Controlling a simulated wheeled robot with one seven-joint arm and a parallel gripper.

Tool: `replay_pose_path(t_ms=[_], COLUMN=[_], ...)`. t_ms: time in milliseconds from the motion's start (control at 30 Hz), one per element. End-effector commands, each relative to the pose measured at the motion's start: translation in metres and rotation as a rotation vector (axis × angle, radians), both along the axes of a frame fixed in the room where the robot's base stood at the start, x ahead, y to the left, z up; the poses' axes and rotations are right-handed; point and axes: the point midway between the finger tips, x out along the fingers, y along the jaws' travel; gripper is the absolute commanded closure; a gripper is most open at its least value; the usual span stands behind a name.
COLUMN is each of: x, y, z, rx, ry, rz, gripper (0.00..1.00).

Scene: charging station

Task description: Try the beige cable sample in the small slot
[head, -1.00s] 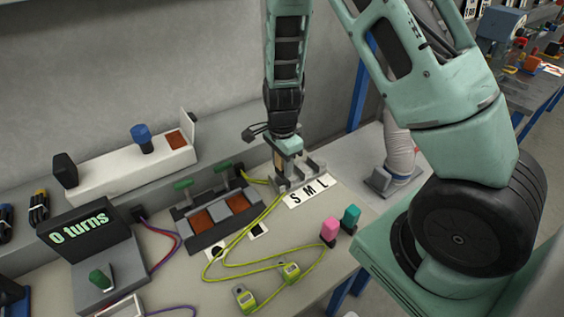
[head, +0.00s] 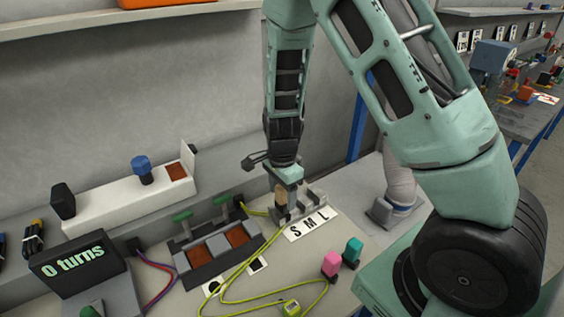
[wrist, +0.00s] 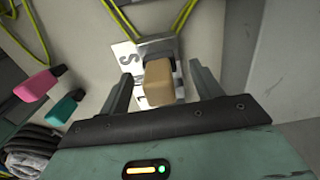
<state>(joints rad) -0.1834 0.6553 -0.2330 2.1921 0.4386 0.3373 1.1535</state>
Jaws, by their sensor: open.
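The beige cable sample (head: 280,194) stands at the left end of the grey slot fixture (head: 317,197), by the S of the white S M L label (head: 307,226). It looks seated in the small slot; how deep is hidden. My gripper (head: 284,190) is directly above the fixture, pointing down. In the wrist view the beige block (wrist: 162,84) sits between the two fingers of my gripper (wrist: 160,88). The fingers are open, with a visible gap on each side of the block.
A pink sample (head: 331,263) and a teal sample (head: 352,250) stand to the right on the bench. Yellow-green cable (head: 245,262) loops across the front. A panel with two green levers (head: 222,243) stands left of the fixture.

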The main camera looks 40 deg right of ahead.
Motion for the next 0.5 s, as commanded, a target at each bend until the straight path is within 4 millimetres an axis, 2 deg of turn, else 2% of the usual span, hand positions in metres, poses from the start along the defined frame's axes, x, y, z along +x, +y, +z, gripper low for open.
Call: replay_pose_path(t_ms=[200,500], x=[0.001,0.001], y=[0.001,0.001], z=[0.052,0.119], rx=[0.001,0.002], ry=[-0.007,-0.006], rz=[0.001,0.000], gripper=[0.35,0.35])
